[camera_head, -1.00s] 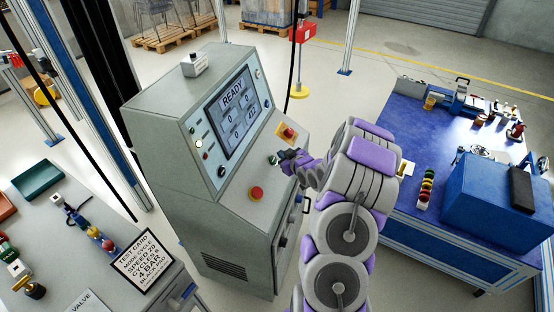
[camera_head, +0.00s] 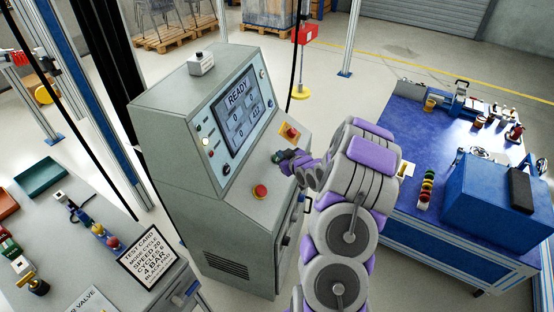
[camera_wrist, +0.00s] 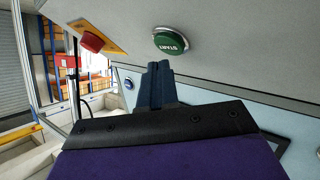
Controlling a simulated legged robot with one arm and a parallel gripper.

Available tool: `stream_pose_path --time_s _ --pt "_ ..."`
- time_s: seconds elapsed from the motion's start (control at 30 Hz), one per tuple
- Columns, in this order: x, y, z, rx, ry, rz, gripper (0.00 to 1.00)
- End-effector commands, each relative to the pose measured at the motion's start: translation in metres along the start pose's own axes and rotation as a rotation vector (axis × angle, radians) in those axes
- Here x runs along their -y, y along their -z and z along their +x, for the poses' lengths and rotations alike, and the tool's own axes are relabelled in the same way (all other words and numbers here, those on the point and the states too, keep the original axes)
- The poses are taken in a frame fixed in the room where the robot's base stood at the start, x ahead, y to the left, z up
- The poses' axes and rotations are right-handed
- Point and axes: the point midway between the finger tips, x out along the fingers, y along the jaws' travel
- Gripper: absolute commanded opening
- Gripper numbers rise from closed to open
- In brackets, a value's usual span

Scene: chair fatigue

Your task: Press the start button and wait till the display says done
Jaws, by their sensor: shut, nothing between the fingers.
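The grey control console (camera_head: 155,125) stands left of my arm. Its display (camera_head: 241,106) reads READY, with several number boxes below. The green START button (camera_wrist: 171,41) shows on the sloped panel in the wrist view, just beyond my fingertips. A small gap of panel seems to show between tips and button, but I cannot tell the depth. My gripper (camera_wrist: 158,70) is shut and empty. In the head view my gripper (camera_head: 285,158) is at the panel's right part and largely covers the START button.
A red button (camera_head: 260,192) sits nearer on the panel. Another red button on a yellow plate (camera_head: 290,132) is behind my gripper. A blue workbench (camera_head: 400,125) with a blue box stands to the right. A test card (camera_head: 152,255) lies front left.

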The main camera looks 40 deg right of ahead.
Motion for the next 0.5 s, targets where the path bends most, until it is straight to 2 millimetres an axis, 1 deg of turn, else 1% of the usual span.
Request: stream_pose_path --time_s 0.2,0.5 --pt "-0.0050 -0.0035 0.0016 0.001 0.002 0.006 0.00" --pt "-0.0048 -0.0058 0.0039 0.001 0.002 0.005 0.00"
